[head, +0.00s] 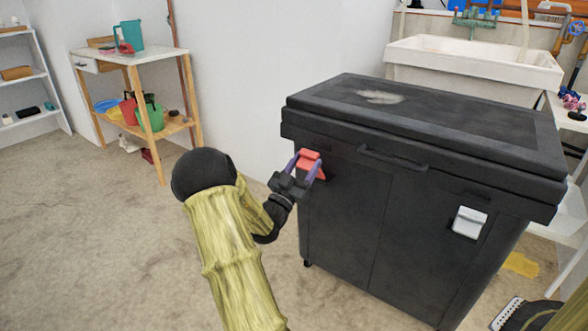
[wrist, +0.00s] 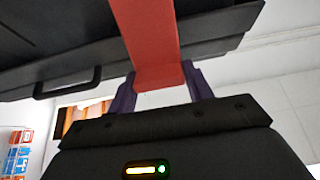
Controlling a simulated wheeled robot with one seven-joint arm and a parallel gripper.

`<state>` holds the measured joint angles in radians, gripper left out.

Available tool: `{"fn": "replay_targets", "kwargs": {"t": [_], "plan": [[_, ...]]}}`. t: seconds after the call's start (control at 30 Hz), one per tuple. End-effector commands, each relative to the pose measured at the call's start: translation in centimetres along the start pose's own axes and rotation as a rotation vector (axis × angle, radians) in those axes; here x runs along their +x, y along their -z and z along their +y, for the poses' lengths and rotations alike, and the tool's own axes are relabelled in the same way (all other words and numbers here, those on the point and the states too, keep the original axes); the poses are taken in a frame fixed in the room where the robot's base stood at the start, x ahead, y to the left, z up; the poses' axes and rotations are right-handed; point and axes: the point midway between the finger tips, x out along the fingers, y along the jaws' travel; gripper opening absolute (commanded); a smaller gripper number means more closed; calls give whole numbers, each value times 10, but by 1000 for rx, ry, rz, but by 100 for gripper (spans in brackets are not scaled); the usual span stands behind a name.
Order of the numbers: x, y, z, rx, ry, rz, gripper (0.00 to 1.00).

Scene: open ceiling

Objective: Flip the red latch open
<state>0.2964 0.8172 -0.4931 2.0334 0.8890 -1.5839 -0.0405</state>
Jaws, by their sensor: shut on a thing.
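The red latch (head: 309,161) is on the upper left of the front of a large black chest (head: 345,205), just under its lid. My gripper (head: 303,167) is at the latch, with its purple fingers on either side of it. In the wrist view the red latch (wrist: 147,50) runs down from the top to between the fingertips of my gripper (wrist: 160,85). My gripper is shut on the latch. Part of the latch is hidden by the fingers in the head view, and I cannot tell how far it is turned.
A white latch (head: 469,222) is on the right of the chest front, and a black handle (head: 392,160) is between the two latches. A white sink (head: 475,65) stands behind the chest. A wooden table (head: 130,56) stands at the back left. The floor (head: 90,230) at left is clear.

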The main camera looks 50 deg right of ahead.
Motion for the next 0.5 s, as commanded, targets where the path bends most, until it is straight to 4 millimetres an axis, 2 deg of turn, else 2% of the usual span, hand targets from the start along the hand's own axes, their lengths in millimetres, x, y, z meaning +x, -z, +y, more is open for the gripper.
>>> {"fn": "replay_targets", "kwargs": {"t": [0.5], "plan": [[-7,-9,8,-9,-14,-15,10]]}}
